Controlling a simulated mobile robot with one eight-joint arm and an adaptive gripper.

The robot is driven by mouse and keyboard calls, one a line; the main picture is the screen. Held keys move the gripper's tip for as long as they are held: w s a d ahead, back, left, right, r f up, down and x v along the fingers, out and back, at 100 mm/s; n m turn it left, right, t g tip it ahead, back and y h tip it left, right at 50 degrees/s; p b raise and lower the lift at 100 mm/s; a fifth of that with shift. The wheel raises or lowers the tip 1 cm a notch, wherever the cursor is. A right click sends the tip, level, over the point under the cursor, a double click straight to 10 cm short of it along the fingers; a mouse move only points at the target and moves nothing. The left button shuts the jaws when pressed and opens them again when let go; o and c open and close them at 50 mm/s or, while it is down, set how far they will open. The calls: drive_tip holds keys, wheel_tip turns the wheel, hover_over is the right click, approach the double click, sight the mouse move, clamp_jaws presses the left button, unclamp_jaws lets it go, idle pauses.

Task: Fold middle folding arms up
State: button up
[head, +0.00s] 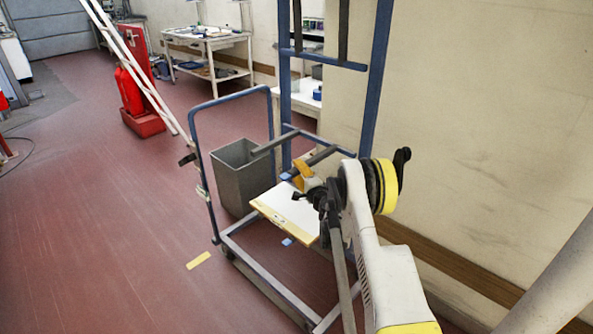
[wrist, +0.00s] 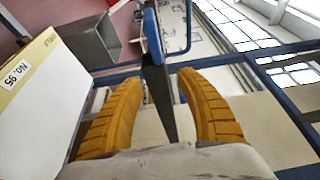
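A blue rack frame (head: 284,95) stands by the wall. Two dark grey middle folding arms stick out from it about level: the left one (head: 275,143) and the right one (head: 320,156). My gripper (head: 301,166) is at the right middle arm and partly hides it. In the wrist view, my gripper (wrist: 158,85) has its two yellow fingers spread, with a dark grey arm (wrist: 158,95) running between them. A gap shows on both sides of the arm, so the fingers do not look closed on it. The upper folding arms (head: 343,30) stand upright.
A white board (head: 288,213) marked "No. 95" lies low on the rack, below my gripper, and is close left in the wrist view (wrist: 35,90). A grey bin (head: 240,180) stands beside the rack. The wall is close on the right. Red floor is free on the left.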

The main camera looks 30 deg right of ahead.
clamp_jaws()
